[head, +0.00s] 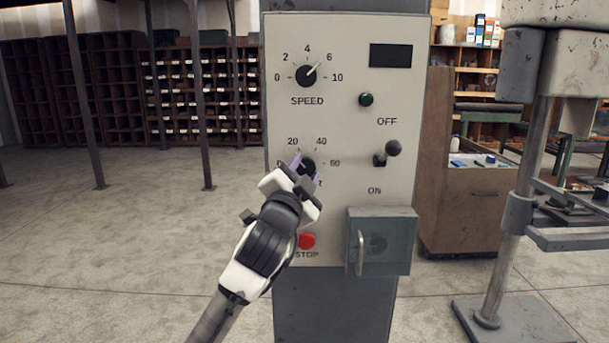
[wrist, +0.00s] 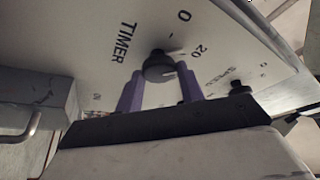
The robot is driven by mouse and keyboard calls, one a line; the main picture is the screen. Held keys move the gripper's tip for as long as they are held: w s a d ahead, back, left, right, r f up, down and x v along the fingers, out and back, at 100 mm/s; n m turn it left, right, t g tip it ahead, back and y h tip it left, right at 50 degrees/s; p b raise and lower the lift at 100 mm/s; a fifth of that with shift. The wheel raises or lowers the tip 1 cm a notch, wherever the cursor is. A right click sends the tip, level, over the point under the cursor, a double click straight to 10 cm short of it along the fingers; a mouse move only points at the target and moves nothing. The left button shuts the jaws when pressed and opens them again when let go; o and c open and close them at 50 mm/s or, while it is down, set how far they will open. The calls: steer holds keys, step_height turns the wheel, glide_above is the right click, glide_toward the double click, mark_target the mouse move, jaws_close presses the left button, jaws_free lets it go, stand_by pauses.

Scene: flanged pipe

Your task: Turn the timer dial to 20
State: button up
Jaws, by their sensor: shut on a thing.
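The timer dial (head: 308,164) is a black round knob on the grey control panel, below the speed dial. In the head view my gripper (head: 306,170) reaches it from the lower left and covers part of it and its label. In the wrist view the knob (wrist: 157,66) sits between my two purple fingertips (wrist: 160,84), one on each side, and they are shut on it. The "20" and "0" marks and the word TIMER show around it there. Which number the dial's pointer faces I cannot tell.
The speed dial (head: 306,76) is above, its pointer near 6. A lever switch (head: 385,155) is to the right. A red stop button (head: 306,241) and a grey box with a handle (head: 396,240) are below. The floor at left is clear.

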steer(key=shift+m+g+h, duration=0.3)
steer(key=shift+m, duration=0.8)
steer(key=o, duration=1)
steer(key=b+v, duration=0.3)
steer(key=v, duration=1.1)
steer(key=shift+w+a+r+b, duration=0.1)
steer(key=shift+b, duration=0.3)
